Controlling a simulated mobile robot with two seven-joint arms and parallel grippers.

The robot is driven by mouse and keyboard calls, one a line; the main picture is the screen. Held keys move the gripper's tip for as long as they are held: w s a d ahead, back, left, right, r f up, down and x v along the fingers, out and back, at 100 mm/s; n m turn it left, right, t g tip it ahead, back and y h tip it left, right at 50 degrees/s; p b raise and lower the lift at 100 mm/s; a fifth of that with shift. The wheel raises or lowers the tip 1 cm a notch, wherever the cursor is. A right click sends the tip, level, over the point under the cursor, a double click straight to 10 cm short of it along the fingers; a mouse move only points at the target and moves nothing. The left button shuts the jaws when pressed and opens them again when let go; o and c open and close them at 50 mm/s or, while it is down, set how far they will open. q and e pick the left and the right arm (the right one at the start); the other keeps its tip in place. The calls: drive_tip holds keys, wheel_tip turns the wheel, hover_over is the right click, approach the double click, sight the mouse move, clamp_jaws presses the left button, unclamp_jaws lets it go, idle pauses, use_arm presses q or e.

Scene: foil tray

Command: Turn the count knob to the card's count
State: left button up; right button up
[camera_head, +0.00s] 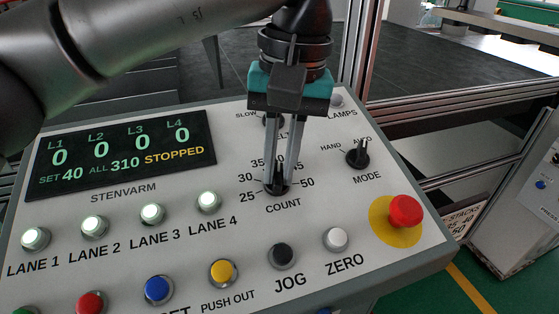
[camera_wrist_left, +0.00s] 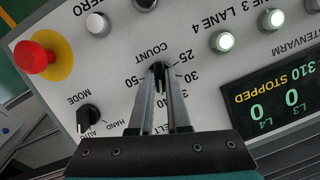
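The count knob (camera_head: 277,188) is a small black knob on the sloping grey panel, with 25, 30, 35, 45 and 50 legible around it. My left gripper (camera_head: 279,182) points down at it, with one finger on each side of the knob's grip. The fingers look closed on it, and they hide much of the knob and its pointer. The left wrist view also shows the fingertips (camera_wrist_left: 159,76) at the knob (camera_wrist_left: 157,67). The display (camera_head: 120,153) reads SET 40, ALL 310 and STOPPED.
The mode knob (camera_head: 357,155) and red emergency button (camera_head: 405,211) on its yellow disc stand right of the count knob. A black jog button (camera_head: 282,256) and white zero button (camera_head: 336,240) lie in front. Several lit lane buttons are to the left.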

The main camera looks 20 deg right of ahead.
use_arm(q)
clamp_jaws()
idle(0.3)
